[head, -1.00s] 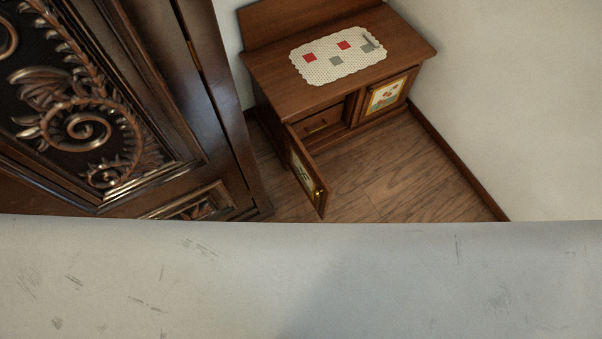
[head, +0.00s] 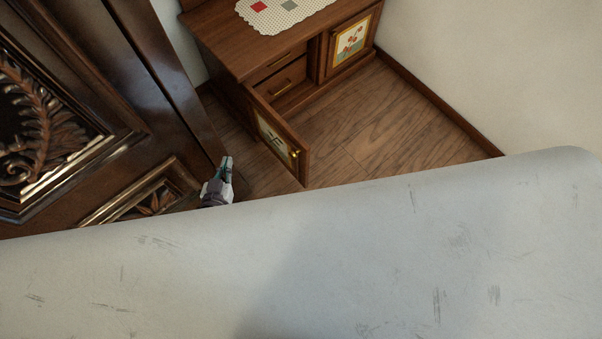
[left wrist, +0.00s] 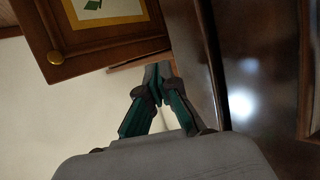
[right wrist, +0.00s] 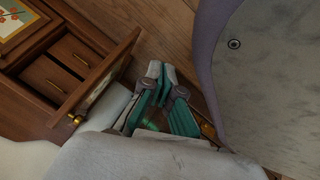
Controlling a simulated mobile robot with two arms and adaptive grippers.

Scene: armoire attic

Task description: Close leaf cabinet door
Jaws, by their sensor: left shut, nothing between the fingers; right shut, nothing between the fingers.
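The leaf door (head: 278,142) of the low wooden cabinet (head: 225,45) stands open, swung out toward me, with a gold knob (head: 296,154).
A dark carved armoire (head: 95,110) stands close on the left. The cabinet's flower door (head: 350,42) looks shut, and small drawers (head: 280,80) show in the opening. Wood floor (head: 390,115) is clear to the right, up to the pale wall (head: 500,70).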

